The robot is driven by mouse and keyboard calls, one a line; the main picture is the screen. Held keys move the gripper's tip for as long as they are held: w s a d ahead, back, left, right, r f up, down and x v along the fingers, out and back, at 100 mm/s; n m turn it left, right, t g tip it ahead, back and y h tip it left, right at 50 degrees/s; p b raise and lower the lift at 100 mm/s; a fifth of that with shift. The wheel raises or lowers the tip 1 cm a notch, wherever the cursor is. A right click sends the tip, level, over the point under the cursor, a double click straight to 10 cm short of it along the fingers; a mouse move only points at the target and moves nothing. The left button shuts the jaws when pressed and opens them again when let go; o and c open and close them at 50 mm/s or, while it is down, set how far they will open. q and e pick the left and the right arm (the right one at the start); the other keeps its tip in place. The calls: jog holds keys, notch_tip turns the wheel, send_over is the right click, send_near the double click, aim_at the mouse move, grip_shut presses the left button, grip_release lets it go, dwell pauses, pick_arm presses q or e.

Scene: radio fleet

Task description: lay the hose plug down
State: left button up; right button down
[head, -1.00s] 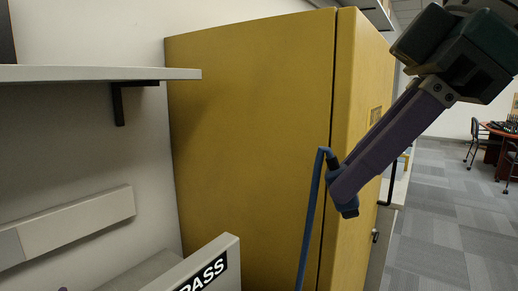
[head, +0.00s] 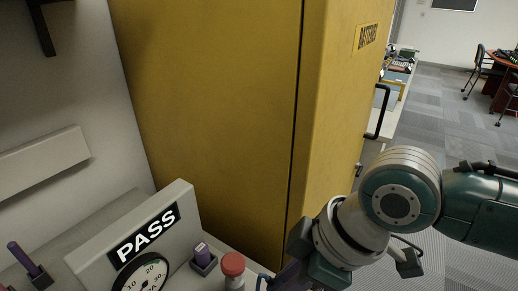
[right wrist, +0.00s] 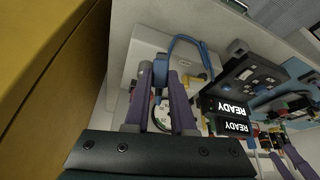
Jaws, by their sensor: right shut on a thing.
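My right gripper (right wrist: 160,95) has purple fingers and is shut on the blue hose plug (right wrist: 160,70), which shows at the fingertips in the right wrist view. The blue hose (right wrist: 190,42) bends in a loop from the plug. In the head view my right gripper (head: 282,277) is low at the bottom edge, in front of the yellow cabinet and right of the red-topped knob. Only a bit of blue hose (head: 263,280) shows there, and the plug's contact with the bench is hidden.
A grey panel marked PASS (head: 160,225) with a round dial (head: 142,277) stands on the bench. A red-topped knob (head: 232,265) is close to my gripper. The tall yellow cabinet (head: 210,110) rises behind. Devices marked READY (right wrist: 228,106) show in the right wrist view.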

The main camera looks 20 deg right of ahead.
notch_tip(320, 180, down, 5)
jog(key=s+a+n+g, duration=0.1)
jog(key=s+a+n, duration=0.1)
jog(key=shift+s+a, duration=0.15)
jog(key=shift+s, duration=0.1)
notch_tip(320, 180, down, 7)
jog(key=b, duration=0.6)
jog(key=c, duration=0.7)
grip_release()
